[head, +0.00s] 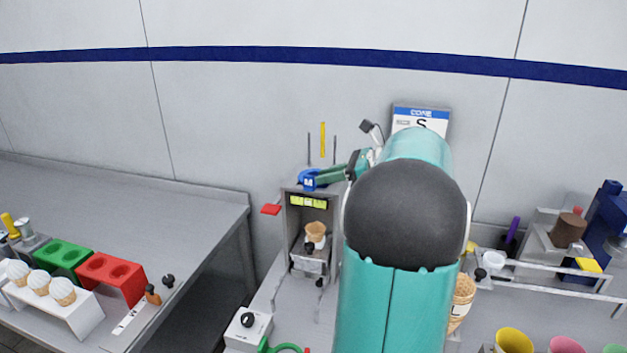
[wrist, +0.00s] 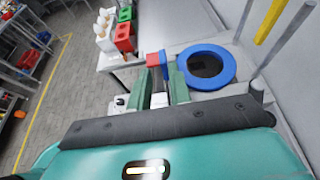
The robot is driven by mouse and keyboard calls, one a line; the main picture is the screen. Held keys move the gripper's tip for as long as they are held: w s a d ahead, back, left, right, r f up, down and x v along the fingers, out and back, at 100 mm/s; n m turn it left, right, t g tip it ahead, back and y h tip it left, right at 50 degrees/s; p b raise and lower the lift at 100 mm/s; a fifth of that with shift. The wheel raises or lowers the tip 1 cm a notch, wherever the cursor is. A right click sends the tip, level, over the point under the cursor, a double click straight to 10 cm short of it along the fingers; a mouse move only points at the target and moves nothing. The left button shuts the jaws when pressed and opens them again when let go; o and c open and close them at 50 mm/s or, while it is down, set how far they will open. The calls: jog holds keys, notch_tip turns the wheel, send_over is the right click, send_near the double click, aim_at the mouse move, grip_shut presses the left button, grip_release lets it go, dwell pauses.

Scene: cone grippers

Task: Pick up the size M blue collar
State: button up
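The size M blue collar (head: 309,184) lies flat on top of the grey cone machine, its block marked M facing me. In the wrist view its round blue ring (wrist: 229,70) is at right of the fingers, with the blue block left of the ring. My gripper (head: 328,177) reaches in from the right, its green fingers beside the collar. In the wrist view the two fingers of my gripper (wrist: 161,72) are apart, with the block at their tips. A firm hold does not show. My teal arm hides part of the scene behind it.
Thin rods and a yellow post (head: 322,140) stand behind the collar, near the wall. A red lever (head: 270,209) juts out at the machine's left. A cone (head: 316,232) sits inside the machine. A sign (head: 420,116) stands behind my arm.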

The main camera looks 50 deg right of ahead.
aim_at(309, 187)
jog(key=x, duration=0.5)
jog(key=shift+w+d+f, duration=0.1)
jog(key=shift+w+f, duration=0.1)
jog(key=shift+w, duration=0.15)
jog(key=shift+c, duration=0.4)
grip_shut()
